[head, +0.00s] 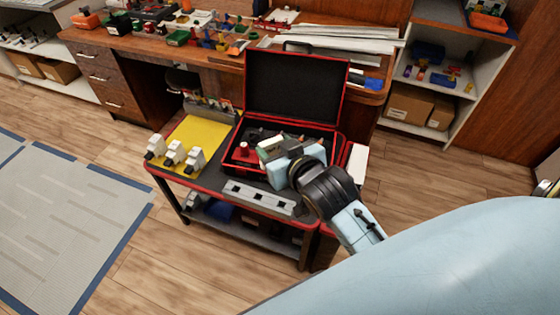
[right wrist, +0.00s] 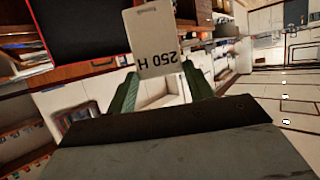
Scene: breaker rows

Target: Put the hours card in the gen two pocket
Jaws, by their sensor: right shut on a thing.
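The hours card (right wrist: 158,42) is a pale card marked "250 H", upside down in the right wrist view. My right gripper (right wrist: 158,75) is shut on its lower edge, with one green finger at each side. In the head view the right gripper (head: 267,150) is above the cart, in front of the open red-edged case (head: 238,165). The card is too small to make out surely there. I cannot pick out the gen two pocket by any readable label. My left gripper is not in view.
The cart (head: 160,172) carries a yellow mat (head: 197,135), several white breaker-like blocks (head: 174,153) and a grey strip with dark squares (head: 258,197). The case lid (head: 294,88) stands up behind. A cluttered workbench (head: 215,58) and shelves (head: 455,100) lie beyond. The floor at left is open.

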